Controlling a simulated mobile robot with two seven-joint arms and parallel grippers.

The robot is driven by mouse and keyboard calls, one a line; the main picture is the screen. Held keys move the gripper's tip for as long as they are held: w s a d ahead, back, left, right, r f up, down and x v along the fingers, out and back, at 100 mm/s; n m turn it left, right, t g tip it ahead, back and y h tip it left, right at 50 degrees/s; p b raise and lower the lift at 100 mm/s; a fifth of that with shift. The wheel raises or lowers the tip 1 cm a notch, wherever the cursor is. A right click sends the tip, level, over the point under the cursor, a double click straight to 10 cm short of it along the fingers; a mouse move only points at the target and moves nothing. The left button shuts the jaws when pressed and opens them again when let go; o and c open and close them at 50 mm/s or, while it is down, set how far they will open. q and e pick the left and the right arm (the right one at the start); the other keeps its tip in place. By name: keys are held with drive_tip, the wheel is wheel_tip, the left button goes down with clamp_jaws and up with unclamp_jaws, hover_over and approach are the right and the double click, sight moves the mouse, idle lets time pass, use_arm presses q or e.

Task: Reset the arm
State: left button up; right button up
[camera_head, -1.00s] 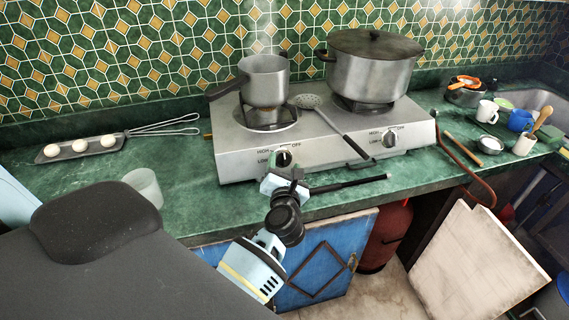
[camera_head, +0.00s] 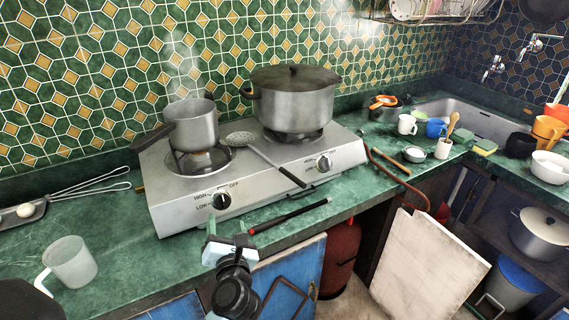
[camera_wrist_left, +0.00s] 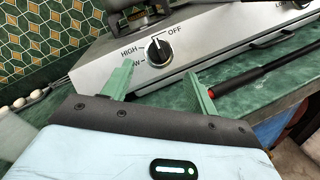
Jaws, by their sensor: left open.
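My left gripper (camera_head: 228,242) is open and empty in front of the hotplate's left knob (camera_head: 221,201). In the left wrist view its two green fingers (camera_wrist_left: 160,88) stand apart, and the left knob (camera_wrist_left: 158,50) shows beyond them without being touched. The silver gas hotplate (camera_head: 225,196) stands on the green counter. A steaming saucepan (camera_head: 192,127) is on its left burner, and a large lidded pot (camera_head: 297,105) is on its right burner. My right gripper is not in view.
A slotted skimmer (camera_head: 262,153) lies across the hotplate. A black rod with a red end (camera_head: 290,216) lies along the counter's front. A clear mug (camera_head: 72,263) stands at left. Cups and a sink (camera_head: 485,122) are at right. A white board (camera_head: 425,265) leans below the counter.

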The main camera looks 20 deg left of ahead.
use_arm(q)
drive_tip(key=shift+s+m, duration=0.15)
drive_tip(key=shift+m, duration=0.15)
drive_tip(key=s+d+f+m+t+h, duration=0.1)
drive_tip(key=s+d+f+m+h, duration=0.25)
drive_tip(key=m, duration=0.45)
drive_tip(key=s+d+f+m+t+h+p, duration=0.1)
drive_tip(key=s+d+f+m+h, duration=0.2)
drive_tip(key=m, duration=0.5)
drive_tip(key=s+d+f+m+t+h, duration=0.1)
drive_tip(key=s+d+f+m+h, duration=0.15)
drive_tip(key=s+m+h, duration=0.4)
drive_tip(key=s+d+f+m+g+y, duration=0.1)
drive_tip(key=s+f+m+g, duration=0.7)
drive_tip(key=s+f+m, duration=0.6)
drive_tip(key=s+m, duration=0.1)
drive_tip(key=s, duration=0.3)
drive_tip(key=shift+g+p, duration=0.3)
drive_tip(key=shift+p, duration=0.1)
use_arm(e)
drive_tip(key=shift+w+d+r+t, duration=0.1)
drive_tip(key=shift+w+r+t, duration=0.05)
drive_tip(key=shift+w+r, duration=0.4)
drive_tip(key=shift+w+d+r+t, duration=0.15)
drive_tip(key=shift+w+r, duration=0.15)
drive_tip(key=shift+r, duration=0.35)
